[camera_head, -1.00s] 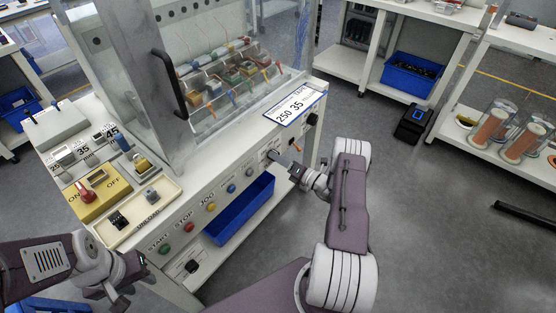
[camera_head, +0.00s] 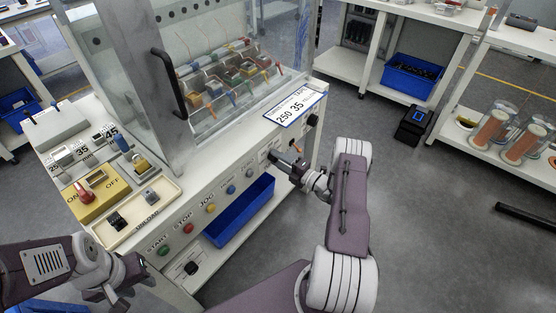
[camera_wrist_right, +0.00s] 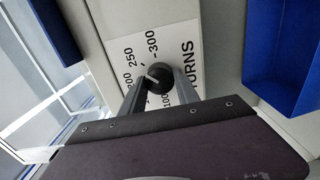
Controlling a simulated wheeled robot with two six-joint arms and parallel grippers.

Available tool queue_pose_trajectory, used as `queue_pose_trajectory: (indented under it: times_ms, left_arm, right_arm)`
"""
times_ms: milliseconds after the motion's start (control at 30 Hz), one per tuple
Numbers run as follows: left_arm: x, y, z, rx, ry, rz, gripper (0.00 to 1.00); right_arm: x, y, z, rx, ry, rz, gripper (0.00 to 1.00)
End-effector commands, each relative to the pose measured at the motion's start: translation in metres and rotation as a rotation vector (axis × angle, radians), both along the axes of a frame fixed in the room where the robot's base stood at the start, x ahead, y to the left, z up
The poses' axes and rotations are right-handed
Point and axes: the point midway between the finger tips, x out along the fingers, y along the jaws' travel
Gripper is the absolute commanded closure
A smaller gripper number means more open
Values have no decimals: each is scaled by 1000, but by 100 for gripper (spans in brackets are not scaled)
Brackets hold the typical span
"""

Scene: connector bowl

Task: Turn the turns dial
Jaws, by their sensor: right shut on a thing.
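The turns dial (camera_wrist_right: 160,76) is a dark round knob on a white scale plate (camera_wrist_right: 133,48) in the right wrist view. The plate shows 250, 300 and part of the word TURNS. My right gripper (camera_wrist_right: 160,82) is shut on the knob, one finger on each side. A pale mark shows on the knob's left part. In the head view my right gripper (camera_head: 273,157) is at the right end of the machine's front panel and hides the knob. My left gripper (camera_head: 138,268) hangs at the lower left, clear of the panel; its fingers are too unclear to read.
The front panel has green START (camera_head: 164,250), red STOP (camera_head: 188,228) and yellow JOG (camera_head: 211,208) buttons. A blue bin (camera_head: 240,215) sits below the panel. A card reading 250 and 35 (camera_head: 295,108) lies above my right gripper.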

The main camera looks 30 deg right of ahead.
Motion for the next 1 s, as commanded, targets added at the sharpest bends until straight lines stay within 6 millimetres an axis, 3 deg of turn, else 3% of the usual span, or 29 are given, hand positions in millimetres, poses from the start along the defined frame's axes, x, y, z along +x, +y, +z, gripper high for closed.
queue_pose_trajectory:
  times_ms: [433, 467, 533, 867, 1000]
  left_arm:
    - [0, 0, 0, 0, 0, 0, 64]
    - [0, 0, 0, 0, 0, 0, 64]
    - [0, 0, 0, 0, 0, 0, 64]
    - [0, 0, 1, 0, 0, 0, 64]
    - [0, 0, 5, 0, 0, 0, 64]
  right_arm:
    - [0, 0, -1, 8, 4, 0, 100]
    - [0, 0, -1, 8, 4, 0, 57]
    - [0, 0, -1, 7, 4, 0, 41]
    - [-3, -2, 0, 7, 4, -2, 41]
    - [-26, -12, 1, 10, 5, -5, 41]
